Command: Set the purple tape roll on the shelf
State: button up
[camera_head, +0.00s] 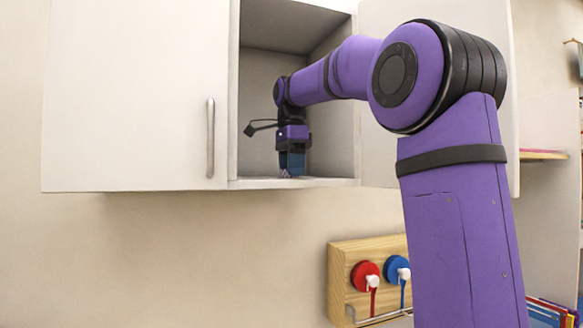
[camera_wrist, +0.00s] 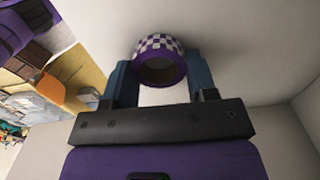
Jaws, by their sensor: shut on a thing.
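The purple tape roll (camera_wrist: 170,77) has a purple and white checkered band and a dark hollow middle. It sits between the two blue-grey fingers of my gripper (camera_wrist: 160,70) in the wrist view, and the fingers are shut on it. In the head view my gripper (camera_head: 291,168) points straight down inside the open cabinet, just above the shelf (camera_head: 330,182). A small bit of the roll (camera_head: 285,173) shows at the fingertips, very close to the shelf surface. I cannot tell whether it touches.
The closed cabinet door (camera_head: 130,95) is to the left of the opening, and another panel (camera_head: 505,70) is to the right behind my arm. The cabinet's inner walls stand close on both sides. A wooden board (camera_head: 340,280) with red and blue knobs hangs below.

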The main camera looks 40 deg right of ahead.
jog(key=shift+f, duration=0.2)
jog(key=o, duration=0.9)
jog(key=shift+r, duration=0.1)
notch_tip(320, 180, up, 8)
